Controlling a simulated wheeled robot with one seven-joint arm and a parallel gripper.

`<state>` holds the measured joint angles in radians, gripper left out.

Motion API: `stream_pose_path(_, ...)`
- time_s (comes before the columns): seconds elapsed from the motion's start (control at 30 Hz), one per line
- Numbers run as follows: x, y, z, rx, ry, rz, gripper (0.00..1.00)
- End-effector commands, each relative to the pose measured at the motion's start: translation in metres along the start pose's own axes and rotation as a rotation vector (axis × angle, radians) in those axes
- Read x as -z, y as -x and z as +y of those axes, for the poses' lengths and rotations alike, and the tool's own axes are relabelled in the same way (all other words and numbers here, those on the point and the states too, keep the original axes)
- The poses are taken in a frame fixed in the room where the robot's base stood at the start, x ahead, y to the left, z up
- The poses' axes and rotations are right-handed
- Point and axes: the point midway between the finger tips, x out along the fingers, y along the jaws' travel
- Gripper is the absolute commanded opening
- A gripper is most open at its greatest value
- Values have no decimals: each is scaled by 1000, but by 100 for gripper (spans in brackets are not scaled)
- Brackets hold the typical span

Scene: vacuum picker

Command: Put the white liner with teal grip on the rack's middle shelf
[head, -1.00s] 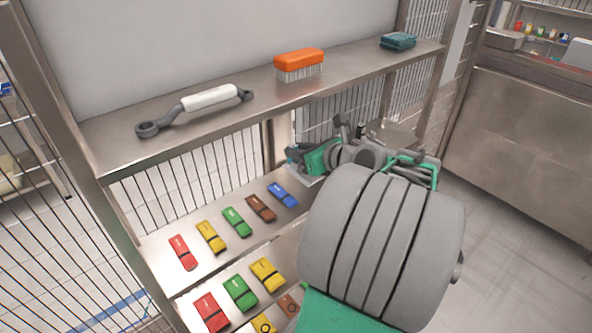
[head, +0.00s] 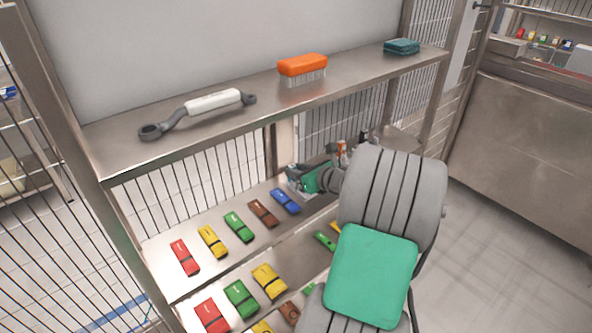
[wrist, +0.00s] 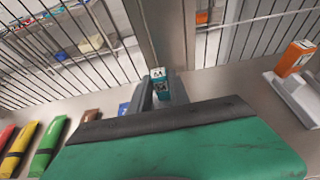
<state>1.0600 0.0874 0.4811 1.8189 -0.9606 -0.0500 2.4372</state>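The large green panel low in the wrist view is my own wrist cover.
An orange and white item (wrist: 296,58) stands at right in the wrist view.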

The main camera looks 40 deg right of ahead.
Motion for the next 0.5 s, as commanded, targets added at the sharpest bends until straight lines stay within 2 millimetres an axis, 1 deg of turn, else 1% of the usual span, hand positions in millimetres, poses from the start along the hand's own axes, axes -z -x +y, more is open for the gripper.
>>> stream_pose_path(0.03,-1,0,0,0,1,-1,27)
stream_pose_path(0.23,-1,0,0,0,1,-1,43)
stream_pose_path(0.5,-3,1,0,1,2,-1,43)
